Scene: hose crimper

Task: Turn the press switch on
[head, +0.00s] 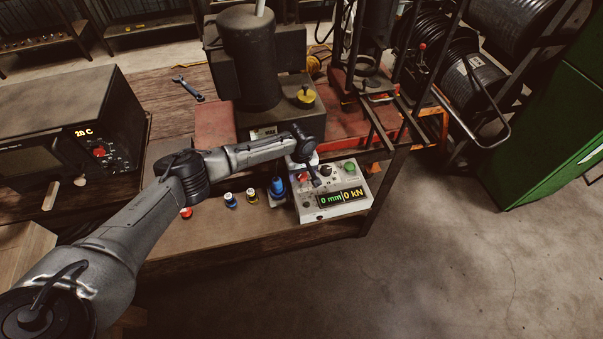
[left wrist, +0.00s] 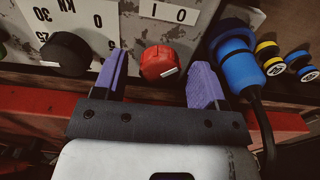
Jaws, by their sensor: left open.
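The press control box (head: 355,179) is pale and worn, with a display reading "0 mm" and "0 kN". Its red rotary switch (head: 303,176) shows beside my left gripper (head: 313,175). In the left wrist view, the red switch (left wrist: 160,62) sits below a white label marked 1 and 0. My left gripper (left wrist: 158,76) is open, with one purple finger on each side of the switch. A gap shows between each finger and the switch, so it is not gripped. How deep the fingertips reach is hard to tell. My right gripper is out of view.
A black knob (left wrist: 66,54) is left of the switch in the wrist view, and a blue connector (left wrist: 235,65) with a black cable is right of it, close to one finger. Several small fittings (head: 230,200) stand on the bench. The dark press (head: 250,55) rises behind.

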